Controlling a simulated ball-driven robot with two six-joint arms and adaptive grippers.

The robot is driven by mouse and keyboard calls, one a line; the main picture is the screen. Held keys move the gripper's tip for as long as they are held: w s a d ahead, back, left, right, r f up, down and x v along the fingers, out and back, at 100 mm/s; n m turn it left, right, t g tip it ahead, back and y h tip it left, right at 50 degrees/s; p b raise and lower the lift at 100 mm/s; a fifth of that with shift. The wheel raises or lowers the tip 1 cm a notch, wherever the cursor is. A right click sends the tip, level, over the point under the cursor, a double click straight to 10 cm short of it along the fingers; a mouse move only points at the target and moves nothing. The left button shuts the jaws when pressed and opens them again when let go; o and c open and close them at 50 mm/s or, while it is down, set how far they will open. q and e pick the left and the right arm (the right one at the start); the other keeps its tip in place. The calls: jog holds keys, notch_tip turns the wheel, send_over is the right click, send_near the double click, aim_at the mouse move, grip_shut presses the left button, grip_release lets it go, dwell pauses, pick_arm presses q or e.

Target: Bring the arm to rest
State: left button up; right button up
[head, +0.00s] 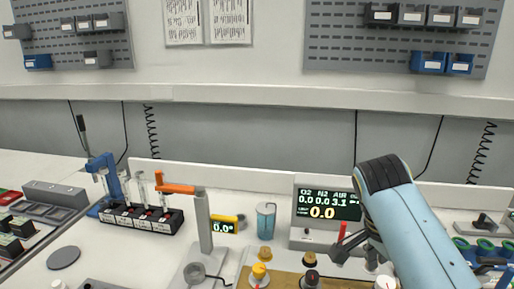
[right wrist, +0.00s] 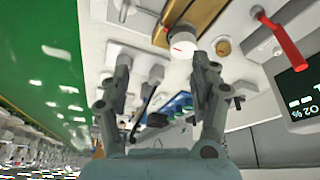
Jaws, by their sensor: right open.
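My right arm comes in from the right in the head view, pale blue with a dark band at its bend. My right gripper (head: 346,250) is partly seen beneath it, in front of the grey display unit (head: 302,235). In the right wrist view my right gripper (right wrist: 161,62) has its two fingers spread wide, with nothing held between them. A white knob (right wrist: 182,45) on a brass-coloured panel (right wrist: 205,12) lies beyond the fingertips; I see no contact. My left arm and left gripper are not in view.
A red lever (right wrist: 284,40) is right of the fingers in the wrist view.

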jog(key=s+d+f+n+t+y, duration=0.1)
jog(key=s+d+f+n+t, duration=0.15)
jog(key=s+n, duration=0.75)
jog(key=s+a+r+n+y, duration=0.1)
jog(key=s+r+n, duration=0.2)
jog(key=s, duration=0.3)
jog(key=s+a+r+n+y, duration=0.1)
jog(key=s+r+n, duration=0.2)
jog(key=s, duration=0.3)
jog(key=s+d+f+b, duration=0.15)
jog(key=f+b, duration=0.45)
jog(key=f, duration=1.4)
jog(key=s+d+f+b, duration=0.15)
jog(key=f+b, duration=0.35)
jog(key=f, duration=1.5)
jog(key=s+f+g+b, duration=0.1)
jog(key=s+f+b, duration=0.6)
jog(key=s+f, duration=1.1)
notch_tip(320, 180, down, 4)
jog(key=shift+r+g+b, duration=0.15)
jog(key=shift+g+b, duration=0.2)
jog(key=shift+d, duration=0.1)
